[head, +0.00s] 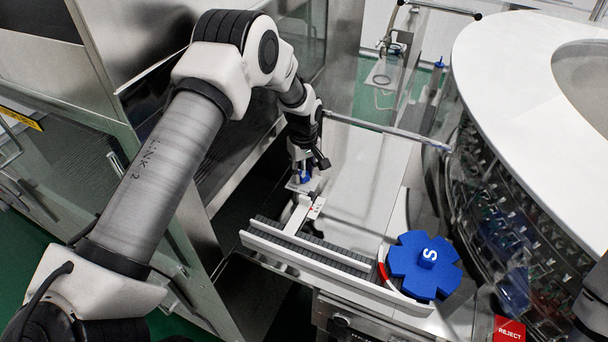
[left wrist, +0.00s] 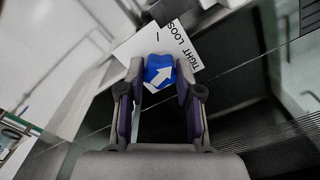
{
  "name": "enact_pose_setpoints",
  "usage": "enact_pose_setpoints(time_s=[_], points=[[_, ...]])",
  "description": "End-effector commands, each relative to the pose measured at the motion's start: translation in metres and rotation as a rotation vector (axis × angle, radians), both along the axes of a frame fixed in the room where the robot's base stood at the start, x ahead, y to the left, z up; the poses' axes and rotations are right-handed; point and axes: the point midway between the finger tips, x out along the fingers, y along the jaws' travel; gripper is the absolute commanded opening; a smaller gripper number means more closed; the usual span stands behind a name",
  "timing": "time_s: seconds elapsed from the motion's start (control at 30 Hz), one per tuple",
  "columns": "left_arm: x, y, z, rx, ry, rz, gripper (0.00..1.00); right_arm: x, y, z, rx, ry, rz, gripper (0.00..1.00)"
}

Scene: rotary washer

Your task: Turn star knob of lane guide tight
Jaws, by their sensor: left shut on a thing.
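The star knob (left wrist: 158,72) is blue with a white arrow on top. In the left wrist view it sits between the fingertips of my left gripper (left wrist: 158,82), which is shut on it. Behind the knob is a white label plate (left wrist: 140,45) with the words TIGHT and LOOS. The arrow points to the upper right, towards the lettering. In the head view the knob (head: 305,177) shows as a small blue patch under my left gripper (head: 308,162), beside the lane guide rail (head: 297,215) on the conveyor. My right gripper does not show.
A dark conveyor (head: 320,246) with white side rails runs to a blue star wheel (head: 425,266) marked S. The large round washer (head: 530,75) stands at the right, near a red REJECT sign (head: 509,330). A steel and glass cabinet (head: 120,60) stands on the left.

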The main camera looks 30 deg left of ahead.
Motion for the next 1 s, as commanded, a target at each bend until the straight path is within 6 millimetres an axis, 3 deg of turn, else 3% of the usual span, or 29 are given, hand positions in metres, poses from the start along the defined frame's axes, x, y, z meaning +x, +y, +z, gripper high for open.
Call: enact_pose_setpoints(time_s=[1.0], points=[[-0.003, -0.001, -0.005, -0.003, 0.008, -0.960, 0.00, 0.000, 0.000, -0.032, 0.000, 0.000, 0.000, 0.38]])
